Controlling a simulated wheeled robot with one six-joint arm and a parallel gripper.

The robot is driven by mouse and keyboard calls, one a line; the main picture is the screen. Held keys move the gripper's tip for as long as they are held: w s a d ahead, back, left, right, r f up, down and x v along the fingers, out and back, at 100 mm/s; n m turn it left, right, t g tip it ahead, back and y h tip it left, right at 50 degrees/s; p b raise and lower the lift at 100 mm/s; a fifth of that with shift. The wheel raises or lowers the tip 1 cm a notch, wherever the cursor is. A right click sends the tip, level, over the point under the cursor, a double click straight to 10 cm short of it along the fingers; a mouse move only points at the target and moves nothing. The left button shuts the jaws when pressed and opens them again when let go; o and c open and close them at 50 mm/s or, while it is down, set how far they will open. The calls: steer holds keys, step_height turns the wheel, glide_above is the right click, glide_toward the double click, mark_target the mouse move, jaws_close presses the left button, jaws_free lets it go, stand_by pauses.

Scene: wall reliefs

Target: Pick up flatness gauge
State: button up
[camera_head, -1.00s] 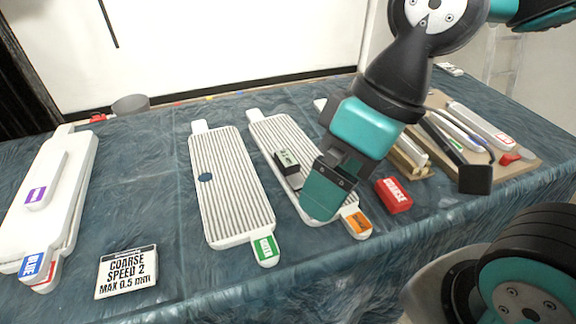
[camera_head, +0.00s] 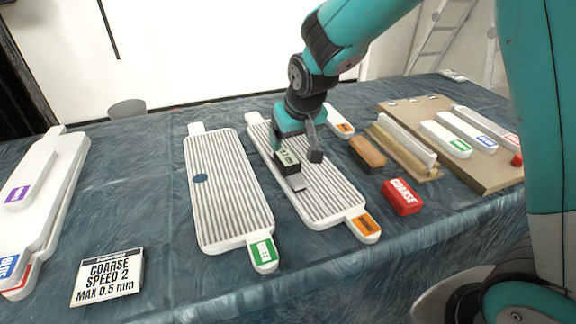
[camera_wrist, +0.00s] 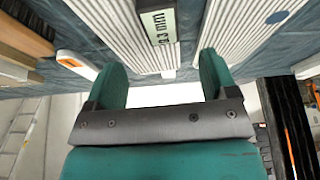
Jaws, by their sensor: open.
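The flatness gauge (camera_head: 287,161) is a small dark block with a pale display and a light metal foot. It rests on the ribbed white board with the orange tag (camera_head: 325,195). In the wrist view the gauge (camera_wrist: 159,24) shows "0.3 mm" and lies ahead of the gap between my fingers. My gripper (camera_head: 298,140) is at the far side of the gauge, close to it. In the wrist view my gripper (camera_wrist: 163,75) has its two teal fingers apart with nothing between them. Whether a finger touches the gauge is unclear.
A green-tagged ribbed board (camera_head: 228,195) lies to the left. A red block marked COARSE (camera_head: 402,197), a brown block (camera_head: 367,153) and a wooden tray (camera_head: 470,165) are on the right. Cloth between is bare.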

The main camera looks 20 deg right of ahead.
mark_target(287, 157)
steer(key=x, duration=1)
steer(key=shift+s+a+f, duration=0.1)
steer(key=shift+s+f, duration=0.05)
steer(key=shift+f, duration=0.1)
steer(key=c, duration=1.2)
steer(key=shift+o, duration=0.2)
steer(key=shift+r, duration=0.1)
